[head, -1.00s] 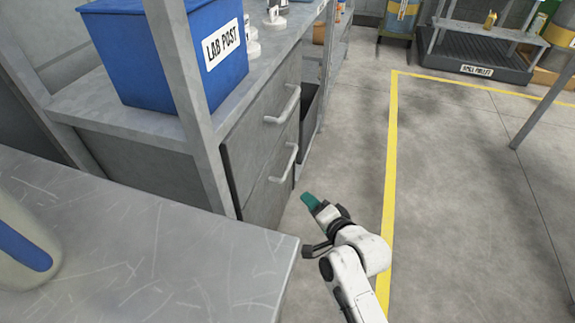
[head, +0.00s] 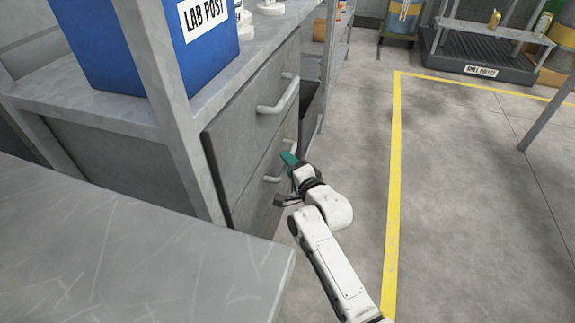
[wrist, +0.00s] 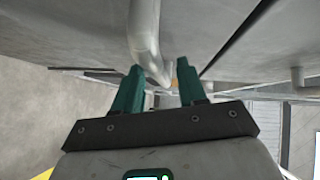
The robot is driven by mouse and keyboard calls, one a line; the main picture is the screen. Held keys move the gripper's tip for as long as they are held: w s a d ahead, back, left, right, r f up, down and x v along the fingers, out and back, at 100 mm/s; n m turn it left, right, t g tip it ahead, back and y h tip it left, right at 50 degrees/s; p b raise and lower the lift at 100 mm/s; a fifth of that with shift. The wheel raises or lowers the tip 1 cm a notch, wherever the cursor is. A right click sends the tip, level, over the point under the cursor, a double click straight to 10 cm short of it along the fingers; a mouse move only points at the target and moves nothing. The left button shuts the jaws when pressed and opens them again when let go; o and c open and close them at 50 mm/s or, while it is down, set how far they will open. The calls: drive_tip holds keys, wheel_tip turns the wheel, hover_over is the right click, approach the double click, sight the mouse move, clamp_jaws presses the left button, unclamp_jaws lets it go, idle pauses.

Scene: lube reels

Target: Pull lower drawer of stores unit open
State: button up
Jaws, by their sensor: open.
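The stores unit is grey with two drawers stacked one above the other. The lower drawer (head: 250,195) looks closed, its front level with the upper drawer front. Its pale bar handle (head: 270,179) is partly hidden behind my gripper (head: 289,160). In the wrist view the handle (wrist: 145,38) comes down from the top, and its end lies at the gap between the two teal fingers of my gripper (wrist: 160,74). The fingers are apart, one on each side of the handle's end. I cannot tell whether either touches it.
The upper drawer (head: 258,100) has its own handle (head: 283,95) just above my gripper. A blue LAB POST bin (head: 150,60) stands on the unit. A grey worktop (head: 130,255) juts in at front left. Open floor (head: 460,200) lies to the right.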

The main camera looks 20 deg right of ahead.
drive_tip(key=shift+w+a+f, duration=0.1)
drive_tip(key=shift+w, duration=0.65)
clamp_jaws()
